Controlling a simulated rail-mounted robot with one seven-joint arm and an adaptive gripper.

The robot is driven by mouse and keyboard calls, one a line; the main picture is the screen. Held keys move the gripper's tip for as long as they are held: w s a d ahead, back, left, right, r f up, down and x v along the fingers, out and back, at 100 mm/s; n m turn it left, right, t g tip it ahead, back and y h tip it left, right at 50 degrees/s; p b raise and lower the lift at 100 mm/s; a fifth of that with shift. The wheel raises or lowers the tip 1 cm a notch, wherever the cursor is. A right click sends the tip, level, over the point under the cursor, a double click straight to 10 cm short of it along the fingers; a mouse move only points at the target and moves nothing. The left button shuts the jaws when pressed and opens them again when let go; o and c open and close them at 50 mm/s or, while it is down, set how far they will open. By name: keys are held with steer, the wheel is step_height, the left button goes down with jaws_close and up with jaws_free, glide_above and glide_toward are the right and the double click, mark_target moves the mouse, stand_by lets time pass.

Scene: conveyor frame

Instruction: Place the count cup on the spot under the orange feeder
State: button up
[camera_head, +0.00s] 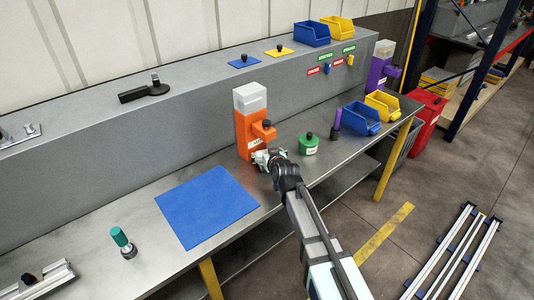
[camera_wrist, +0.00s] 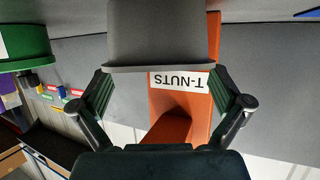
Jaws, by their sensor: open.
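In the head view my gripper (camera_head: 264,158) is low beside the feeder, and the cup is not clearly distinguishable.
A green lidded container (camera_head: 309,145) stands right of my gripper, with a purple-topped tool (camera_head: 336,124) beyond. A blue mat (camera_head: 207,206) lies to the left. Blue bin (camera_head: 361,119) and yellow bin (camera_head: 382,105) are farther right. The raised back ledge (camera_head: 190,105) runs behind.

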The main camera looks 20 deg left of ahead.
steer(key=b+v, duration=0.2)
steer(key=v, duration=0.9)
steer(key=shift+s+d, duration=0.2)
steer(key=shift+s, duration=0.1)
steer(key=shift+r, duration=0.1)
